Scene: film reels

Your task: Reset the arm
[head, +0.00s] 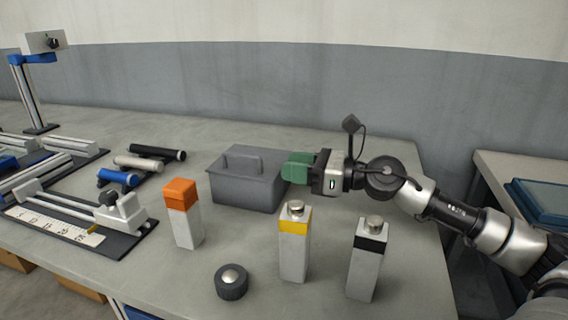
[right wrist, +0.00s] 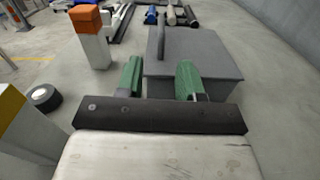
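My right arm reaches in from the right in the head view. Its gripper (head: 298,168) has green fingers and hovers at the right end of a grey lidded box (head: 240,190). In the right wrist view the two green fingers (right wrist: 160,80) are spread apart with nothing held between them. The grey box (right wrist: 205,55) with its upright handle lies just beyond them. I cannot tell whether a finger touches the box. My left gripper is not in view.
White bottles with an orange cap (head: 181,195), a yellow band (head: 295,228) and a black band (head: 371,244) stand in front. A dark round reel (head: 231,282) lies near the front edge. Coloured cylinders (head: 138,164) and a rail rig (head: 100,215) occupy the left.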

